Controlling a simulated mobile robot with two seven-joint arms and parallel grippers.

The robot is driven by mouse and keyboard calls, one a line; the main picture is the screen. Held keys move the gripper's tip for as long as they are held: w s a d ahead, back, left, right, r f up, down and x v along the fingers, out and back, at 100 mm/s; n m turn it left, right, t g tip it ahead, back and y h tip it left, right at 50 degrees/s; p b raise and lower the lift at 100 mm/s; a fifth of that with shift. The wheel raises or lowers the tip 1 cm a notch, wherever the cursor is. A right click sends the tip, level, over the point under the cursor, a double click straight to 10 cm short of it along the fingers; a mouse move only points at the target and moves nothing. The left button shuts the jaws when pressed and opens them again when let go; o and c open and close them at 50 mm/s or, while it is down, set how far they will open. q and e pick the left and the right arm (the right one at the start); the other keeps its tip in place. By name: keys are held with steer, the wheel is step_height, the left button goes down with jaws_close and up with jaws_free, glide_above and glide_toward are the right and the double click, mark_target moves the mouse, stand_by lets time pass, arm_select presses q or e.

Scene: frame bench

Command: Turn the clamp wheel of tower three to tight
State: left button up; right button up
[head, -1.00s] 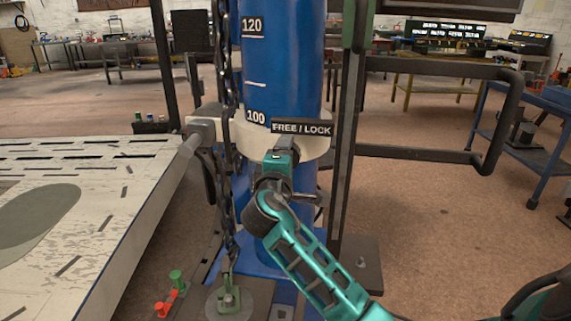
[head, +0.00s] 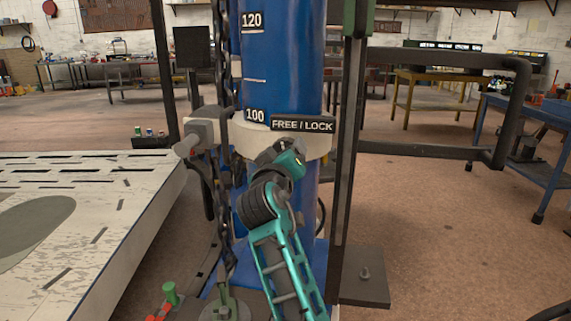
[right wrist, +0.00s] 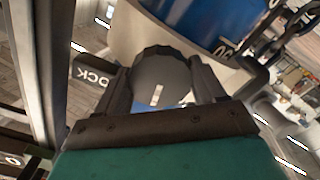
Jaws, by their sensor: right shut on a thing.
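The tower is a blue column (head: 283,60) marked 120 and 100, with a white collar (head: 318,147) around it. A FREE / LOCK plate (head: 302,124) is on the collar. The plate also shows partly in the right wrist view (right wrist: 92,77). The clamp wheel (right wrist: 157,72) is a dark grey, faceted knob with a white mark, in front of the collar. My right gripper (right wrist: 159,80) has one finger on each side of it and is shut on it. In the head view my right gripper (head: 276,155) largely hides the wheel. My left gripper is out of view.
A chain (head: 222,180) hangs left of the column. A dark upright post (head: 346,160) and a bent bar frame (head: 430,157) stand to the right. A pale slotted bench (head: 110,215) fills the left. Open floor (head: 460,230) lies to the right.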

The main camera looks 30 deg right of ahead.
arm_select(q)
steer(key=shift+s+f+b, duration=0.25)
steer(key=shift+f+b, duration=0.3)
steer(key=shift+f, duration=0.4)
arm_select(e)
steer(key=shift+m, duration=1.1)
steer(key=o, duration=1)
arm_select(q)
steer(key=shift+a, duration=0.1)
